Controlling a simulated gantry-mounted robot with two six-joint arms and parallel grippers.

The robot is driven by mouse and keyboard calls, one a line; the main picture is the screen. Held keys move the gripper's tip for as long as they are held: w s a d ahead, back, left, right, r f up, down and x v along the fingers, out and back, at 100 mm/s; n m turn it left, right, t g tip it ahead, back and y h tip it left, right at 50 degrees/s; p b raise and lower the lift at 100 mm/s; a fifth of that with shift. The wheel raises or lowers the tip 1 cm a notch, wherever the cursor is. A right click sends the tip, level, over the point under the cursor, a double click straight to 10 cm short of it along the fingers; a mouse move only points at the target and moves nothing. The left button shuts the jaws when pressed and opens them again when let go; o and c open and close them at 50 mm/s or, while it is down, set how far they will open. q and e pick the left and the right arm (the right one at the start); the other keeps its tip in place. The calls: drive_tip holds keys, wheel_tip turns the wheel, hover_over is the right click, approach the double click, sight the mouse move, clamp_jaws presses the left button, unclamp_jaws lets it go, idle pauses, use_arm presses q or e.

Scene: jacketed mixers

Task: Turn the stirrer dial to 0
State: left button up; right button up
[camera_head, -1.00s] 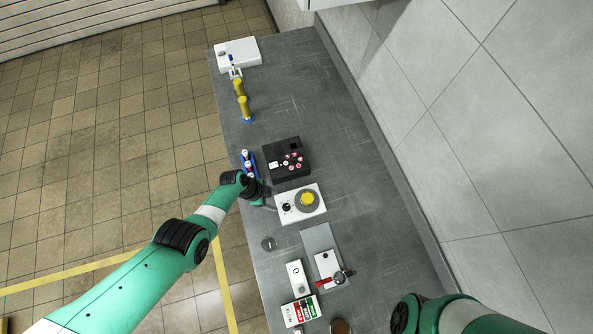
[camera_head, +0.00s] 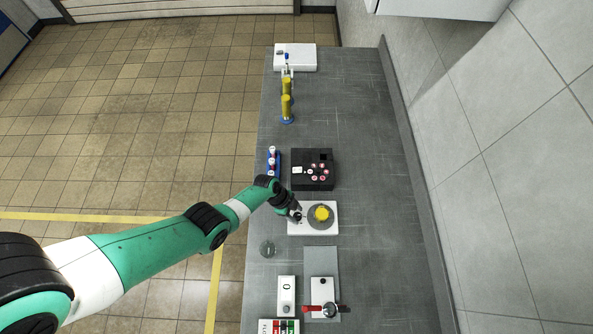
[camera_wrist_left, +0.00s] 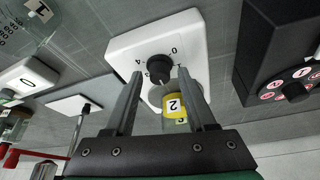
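The stirrer (camera_head: 328,230) is a white box with a grey round plate and a yellow-topped vessel (camera_head: 321,213) on it. Its black dial (camera_wrist_left: 159,67) shows in the left wrist view, on the white face with printed numbers, a 0 to the right and a 4 to the left. The dial's pointer is too small to read. My left gripper (camera_head: 296,214) is at the dial end of the stirrer and partly hides it in the head view. In the left wrist view its fingers (camera_wrist_left: 159,75) are apart, one on each side of the dial. My right gripper is not in view.
A blue rack of vials (camera_head: 273,166) is left of that box. A glass vessel (camera_head: 268,249) and a white box marked 0 (camera_head: 287,291) are nearer. The bench (camera_head: 370,170) is clear to the right.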

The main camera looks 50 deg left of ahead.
use_arm(q)
clamp_jaws()
